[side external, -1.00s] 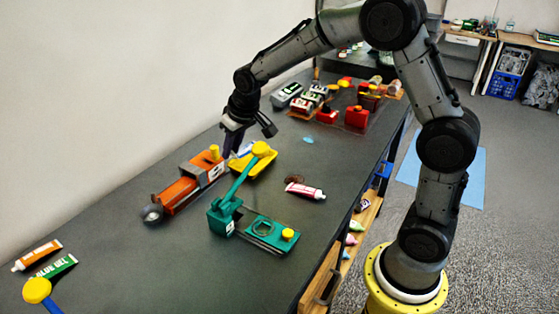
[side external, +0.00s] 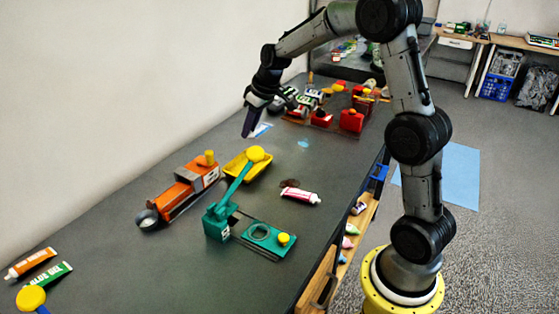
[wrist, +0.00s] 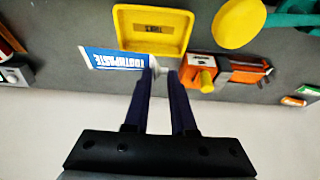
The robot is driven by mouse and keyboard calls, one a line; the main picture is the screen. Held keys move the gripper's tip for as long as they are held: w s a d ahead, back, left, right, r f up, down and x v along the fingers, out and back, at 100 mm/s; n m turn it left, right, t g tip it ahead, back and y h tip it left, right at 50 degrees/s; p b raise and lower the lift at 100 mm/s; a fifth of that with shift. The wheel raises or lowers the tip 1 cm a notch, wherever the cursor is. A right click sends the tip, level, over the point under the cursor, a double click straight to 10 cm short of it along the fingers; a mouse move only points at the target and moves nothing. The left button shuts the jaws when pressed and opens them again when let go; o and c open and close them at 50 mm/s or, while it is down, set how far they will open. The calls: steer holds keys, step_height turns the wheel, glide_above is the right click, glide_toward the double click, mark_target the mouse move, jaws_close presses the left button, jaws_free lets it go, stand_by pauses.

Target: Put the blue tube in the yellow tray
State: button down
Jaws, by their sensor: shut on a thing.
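The blue tube (wrist: 112,60), marked TOOTHPASTE, has a white and blue body. In the side view it shows as a small blue and white patch (side external: 263,130) by my fingertips. My gripper (wrist: 160,75) is shut on the tube's cap end, and the body sticks out to the left in the wrist view. In the side view my gripper (side external: 247,134) points down behind the yellow tray. The yellow tray (wrist: 122,42) is shallow and empty apart from a dark label on its floor; it also shows in the side view (side external: 237,171). The tube is outside it, by its near-left corner in the wrist view.
An orange toy vehicle (side external: 180,191) stands left of the tray. A red and white tube (side external: 300,195) lies to the right. Toy cars and red blocks (side external: 351,121) stand farther back.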

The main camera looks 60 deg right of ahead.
steer(key=shift+s+d+r+m, duration=0.1)
steer(key=shift+s+d+m, duration=0.45)
steer(key=shift+s, duration=0.15)
steer(key=s+d+m+g+h, duration=0.1)
steer(key=s+d+m+h, duration=0.2)
steer(key=s+m, duration=0.65)
steer(key=shift+n, duration=0.8)
steer(key=w+d+f, duration=0.2)
steer(key=w+f, duration=0.1)
steer(key=w+d+f, duration=0.2)
steer(key=w, duration=0.2)
steer(key=w+d+f, duration=0.2)
steer(key=w+f, duration=0.1)
steer(key=shift+w+f, duration=0.15)
steer(key=shift+f, duration=0.2)
steer(key=shift+w+d+f, duration=0.15)
steer(key=shift+w+f, duration=0.1)
steer(key=shift+f, duration=0.1)
steer(key=shift+w+f, duration=0.1)
steer(key=shift+f, duration=1.5)
steer(key=shift+f, duration=0.2)
steer(key=c, duration=1)
jaws_free()
